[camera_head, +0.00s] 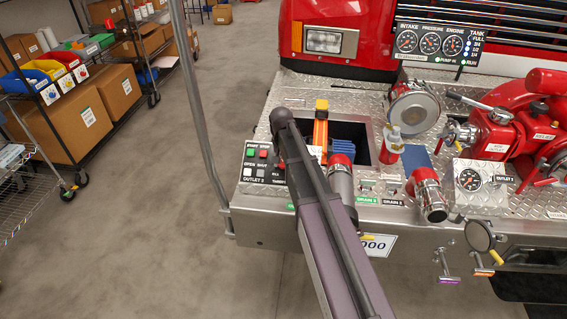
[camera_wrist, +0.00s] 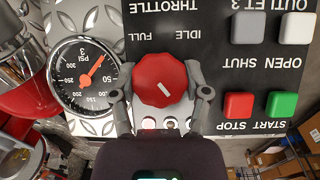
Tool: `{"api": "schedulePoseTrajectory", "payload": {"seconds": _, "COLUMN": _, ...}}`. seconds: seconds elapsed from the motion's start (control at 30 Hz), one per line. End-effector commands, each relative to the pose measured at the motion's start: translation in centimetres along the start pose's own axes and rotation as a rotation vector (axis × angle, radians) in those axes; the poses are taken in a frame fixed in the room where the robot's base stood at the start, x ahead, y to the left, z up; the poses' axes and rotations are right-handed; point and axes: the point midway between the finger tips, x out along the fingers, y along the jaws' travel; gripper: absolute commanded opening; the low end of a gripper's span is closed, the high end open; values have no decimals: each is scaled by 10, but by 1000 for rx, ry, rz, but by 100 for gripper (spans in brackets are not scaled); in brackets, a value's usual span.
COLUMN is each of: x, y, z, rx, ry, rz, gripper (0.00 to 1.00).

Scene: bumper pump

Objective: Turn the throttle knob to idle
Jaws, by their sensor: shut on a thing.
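The throttle knob (camera_wrist: 160,80) is red with a scalloped rim and sits on a black control panel (camera_wrist: 225,75) in the wrist view. Its white pointer line runs diagonally, from upper left to lower right. The panel's lettering appears upside down, with FULL and IDLE printed above the knob in the picture. My gripper (camera_wrist: 164,92) is shut on the knob, one dark finger against each side. In the head view the panel (camera_head: 256,162) shows beside my arm, which hides the knob and my gripper.
A pressure gauge (camera_wrist: 84,76) lies close beside the left finger. Red and green buttons (camera_wrist: 282,104) sit to the right. In the head view, an open recess (camera_head: 352,133) and red-banded chrome fittings (camera_head: 428,193) lie right of my arm. A grey pole (camera_head: 196,100) stands left.

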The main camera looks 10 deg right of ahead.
Motion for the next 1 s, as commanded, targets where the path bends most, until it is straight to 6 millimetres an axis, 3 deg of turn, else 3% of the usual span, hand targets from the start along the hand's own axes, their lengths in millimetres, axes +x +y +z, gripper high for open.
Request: {"api": "schedulePoseTrajectory", "payload": {"seconds": 1.0, "x": 3, "y": 0, "z": 3, "rx": -741, "ry": 35, "rz": 449, "gripper": 13}}
